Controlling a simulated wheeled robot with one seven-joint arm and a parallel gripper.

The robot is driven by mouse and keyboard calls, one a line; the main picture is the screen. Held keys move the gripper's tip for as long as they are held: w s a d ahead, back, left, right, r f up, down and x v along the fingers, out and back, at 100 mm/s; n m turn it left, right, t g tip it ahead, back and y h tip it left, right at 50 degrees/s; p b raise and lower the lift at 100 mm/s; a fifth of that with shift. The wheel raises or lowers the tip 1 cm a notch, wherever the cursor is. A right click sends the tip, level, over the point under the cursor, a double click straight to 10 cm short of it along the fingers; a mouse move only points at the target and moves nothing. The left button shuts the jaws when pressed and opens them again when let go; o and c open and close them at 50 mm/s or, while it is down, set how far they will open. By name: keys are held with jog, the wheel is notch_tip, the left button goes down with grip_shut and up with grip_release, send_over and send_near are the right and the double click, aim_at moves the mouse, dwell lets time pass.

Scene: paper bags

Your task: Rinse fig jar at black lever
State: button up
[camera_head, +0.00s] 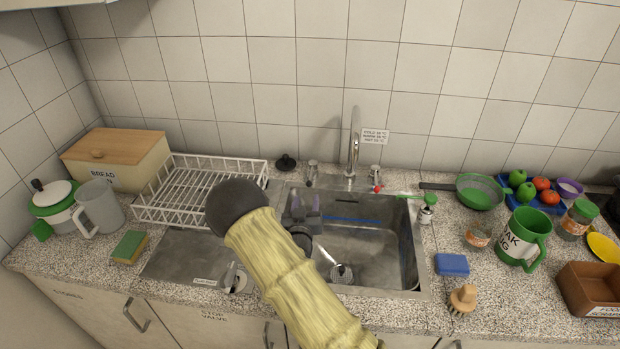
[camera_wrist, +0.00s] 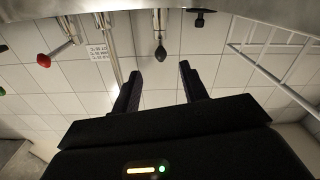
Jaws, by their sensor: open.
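My gripper (camera_head: 302,203) is open and empty above the left part of the sink basin, facing the tap. In the wrist view its two dark fingers (camera_wrist: 159,82) stand apart, with a black-tipped lever (camera_wrist: 160,50) beyond and between them. In the head view that lever's chrome base (camera_head: 312,172) shows left of the tap (camera_head: 354,145); its black tip is not clear. A small glass jar (camera_head: 478,236) with an orange label stands on the right counter. A green-lidded jar (camera_head: 576,222) stands farther right. I cannot read which is fig.
A red-tipped lever (camera_head: 376,186) is right of the tap.

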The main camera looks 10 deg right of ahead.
aim_at(310, 178)
jog(key=p+x, duration=0.2)
jog(key=x, duration=0.8)
jog(key=shift+w+f, duration=0.1)
jog(key=shift+w, duration=0.3)
jog(key=shift+c, duration=0.2)
grip_shut()
